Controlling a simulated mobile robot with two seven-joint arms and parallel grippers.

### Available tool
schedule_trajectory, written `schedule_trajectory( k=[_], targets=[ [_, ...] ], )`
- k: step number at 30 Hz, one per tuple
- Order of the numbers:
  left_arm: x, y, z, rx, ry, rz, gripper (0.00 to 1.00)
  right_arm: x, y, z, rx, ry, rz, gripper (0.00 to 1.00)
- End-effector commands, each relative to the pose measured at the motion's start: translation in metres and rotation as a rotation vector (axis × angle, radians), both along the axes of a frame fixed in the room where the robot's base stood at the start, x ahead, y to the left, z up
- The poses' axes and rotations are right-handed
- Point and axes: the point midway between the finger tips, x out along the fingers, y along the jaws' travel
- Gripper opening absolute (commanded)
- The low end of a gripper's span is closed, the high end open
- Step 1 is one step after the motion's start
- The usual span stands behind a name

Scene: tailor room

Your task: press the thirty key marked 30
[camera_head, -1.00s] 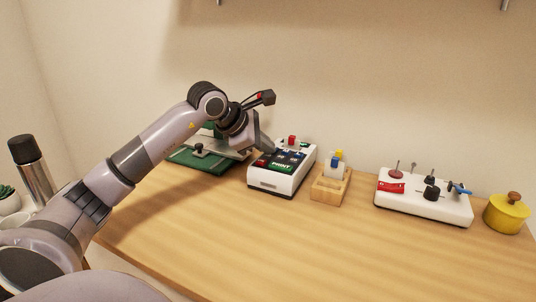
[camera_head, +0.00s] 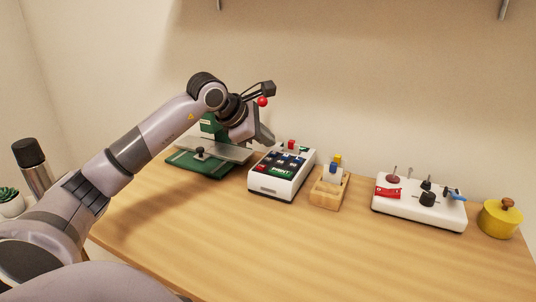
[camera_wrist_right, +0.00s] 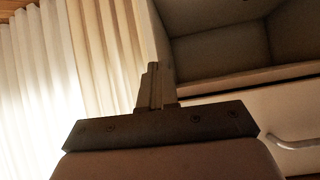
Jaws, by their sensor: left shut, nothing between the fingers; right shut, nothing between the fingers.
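A white keypad device (camera_head: 262,184) stands on the table, with dark blue keys (camera_head: 288,161), a green key marked PRINT (camera_head: 281,170) and a red piece at the back. The numbers on the blue keys are too small to read, so I cannot tell which is 30. My left gripper (camera_head: 268,141) is shut and empty, above and behind the keypad's far left corner, apparently clear of the keys. My right gripper (camera_wrist_right: 153,86) is shut and empty in the right wrist view, away from the keypad.
A green press-like tool (camera_head: 197,166) stands left of the keypad. To the right are a wooden holder (camera_head: 325,198), a white board with knobs and levers (camera_head: 409,209) and a yellow pot (camera_head: 498,220). A flask (camera_head: 32,170) is far left. The front of the table is clear.

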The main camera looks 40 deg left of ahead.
Motion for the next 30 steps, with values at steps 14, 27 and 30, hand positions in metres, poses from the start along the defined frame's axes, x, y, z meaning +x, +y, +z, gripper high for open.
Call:
schedule_trajectory(
  k=[14, 27, 30],
  targets=[
    [0.000, 0.000, 0.032, -0.001, 0.001, 0.000, 0.00, 0.001, 0.000, 0.028, 0.000, -0.002, 0.000, 0.00],
    [0.000, 0.000, 0.032, -0.001, 0.001, 0.000, 0.00, 0.001, 0.000, 0.028, 0.000, -0.002, 0.000, 0.00],
    [0.000, 0.000, 0.032, -0.001, 0.001, 0.000, 0.00, 0.001, 0.000, 0.028, 0.000, -0.002, 0.000, 0.00]
  ],
)
